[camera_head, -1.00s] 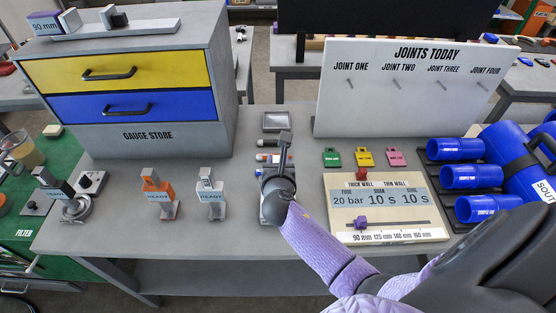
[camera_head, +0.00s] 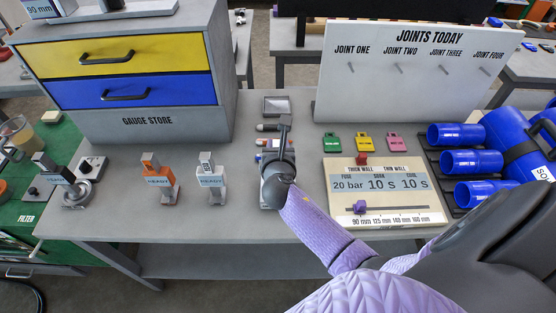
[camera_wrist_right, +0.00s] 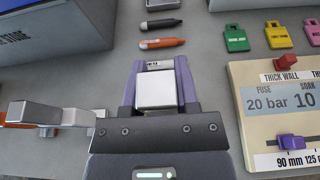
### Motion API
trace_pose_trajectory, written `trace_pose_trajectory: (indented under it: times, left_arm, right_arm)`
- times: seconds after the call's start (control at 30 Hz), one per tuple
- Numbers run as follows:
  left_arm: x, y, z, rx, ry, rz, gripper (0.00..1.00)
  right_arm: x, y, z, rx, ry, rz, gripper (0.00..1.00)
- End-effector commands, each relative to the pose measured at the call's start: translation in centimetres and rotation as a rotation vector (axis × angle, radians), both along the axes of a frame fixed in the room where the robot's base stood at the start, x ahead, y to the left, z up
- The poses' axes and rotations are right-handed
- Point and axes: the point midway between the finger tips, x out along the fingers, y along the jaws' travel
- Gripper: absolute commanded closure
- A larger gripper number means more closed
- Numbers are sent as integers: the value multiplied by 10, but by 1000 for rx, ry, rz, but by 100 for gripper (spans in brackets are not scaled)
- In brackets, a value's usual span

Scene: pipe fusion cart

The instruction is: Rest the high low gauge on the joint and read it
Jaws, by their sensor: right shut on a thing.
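My right gripper (camera_wrist_right: 157,88) is shut on a pale silver-white block (camera_wrist_right: 156,92), held between its two purple fingers. Small dark lettering shows at the block's far end, too small to read; I cannot tell for sure that it is the high low gauge. In the head view my right gripper (camera_head: 285,130) is over the middle of the grey bench, and the wrist mostly hides the held block. I cannot tell whether the block touches the bench. I cannot make out a pipe joint under it. My left gripper is not in view.
An orange READY stand (camera_head: 160,182) and a grey READY stand (camera_head: 211,182) are left of my wrist. Dark and orange markers (camera_wrist_right: 162,43) lie ahead. A settings panel (camera_head: 388,219), coloured tags (camera_head: 363,142) and blue pipes (camera_head: 470,162) are to the right. The gauge store (camera_head: 150,124) is back left.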

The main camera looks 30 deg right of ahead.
Motion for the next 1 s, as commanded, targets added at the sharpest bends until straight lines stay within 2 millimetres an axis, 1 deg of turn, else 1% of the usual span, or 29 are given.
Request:
trace_pose_trajectory:
  times: [0.03, 0.2, 0.23, 0.27, 0.3, 0.37, 0.4, 0.63, 0.73, 0.87, 1.0]
  left_arm:
    - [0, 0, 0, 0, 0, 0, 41]
    - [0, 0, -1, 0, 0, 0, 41]
    - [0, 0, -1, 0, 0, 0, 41]
    - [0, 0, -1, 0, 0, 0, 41]
    - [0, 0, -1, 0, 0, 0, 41]
    - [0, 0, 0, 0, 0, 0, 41]
    - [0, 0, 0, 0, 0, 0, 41]
    - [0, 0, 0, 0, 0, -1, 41]
    - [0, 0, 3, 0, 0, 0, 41]
    - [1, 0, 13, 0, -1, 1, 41]
    - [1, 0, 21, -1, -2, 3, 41]
  right_arm:
    - [-2, 0, -4, 4, 9, -2, 100]
    - [-2, 1, -4, 4, 10, -2, 100]
    - [-2, 1, -4, 4, 11, -1, 58]
    - [-2, 1, -4, 3, 10, -1, 51]
    - [-2, 0, -4, 3, 9, -1, 43]
    - [-2, 0, -3, 3, 7, -1, 30]
    - [-1, 0, -3, 3, 7, -1, 22]
    - [-1, 0, -2, 2, 5, -1, 21]
    - [-7, 4, 1, 2, 5, 0, 21]
    - [-27, 17, 12, 3, 5, 2, 21]
    - [-54, 33, 23, 3, 6, 2, 21]
